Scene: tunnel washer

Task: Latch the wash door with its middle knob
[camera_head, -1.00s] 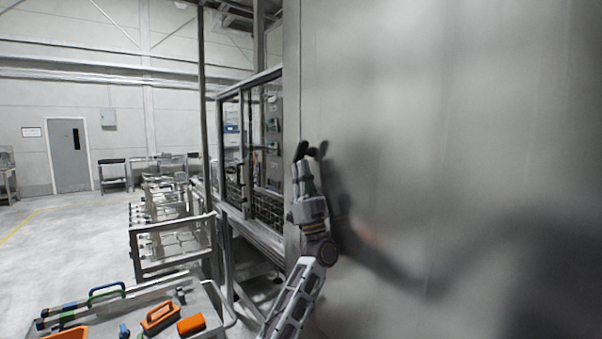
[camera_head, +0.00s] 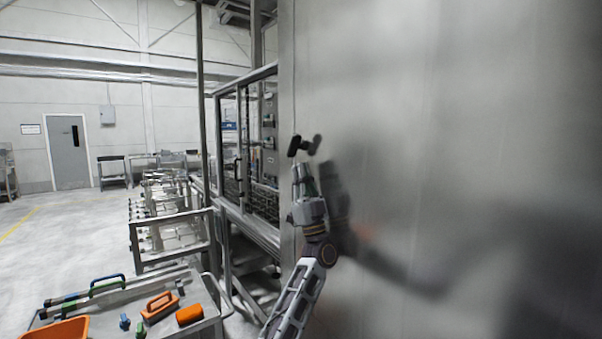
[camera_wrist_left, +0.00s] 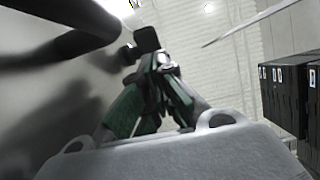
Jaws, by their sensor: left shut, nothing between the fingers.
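The wash door is the large shiny grey metal panel (camera_head: 430,120) filling the right of the head view. A small black knob (camera_head: 294,146) shows near its left edge, with a second dark shape beside it that may be its reflection. My left gripper (camera_head: 303,166) points up just below the knob, shut and empty, and its dark reflection shows in the panel. In the left wrist view the shut green-sided fingers (camera_wrist_left: 160,62) are close to the black knob (camera_wrist_left: 146,38); I cannot tell whether they touch it. My right gripper is out of view.
A thick dark bar (camera_wrist_left: 60,20) crosses the wrist view's upper left. Left of the panel stands a glazed machine frame (camera_head: 240,150). A cart (camera_head: 215,318) with orange tools (camera_head: 160,305) is at lower left. Open floor (camera_head: 60,255) lies farther left.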

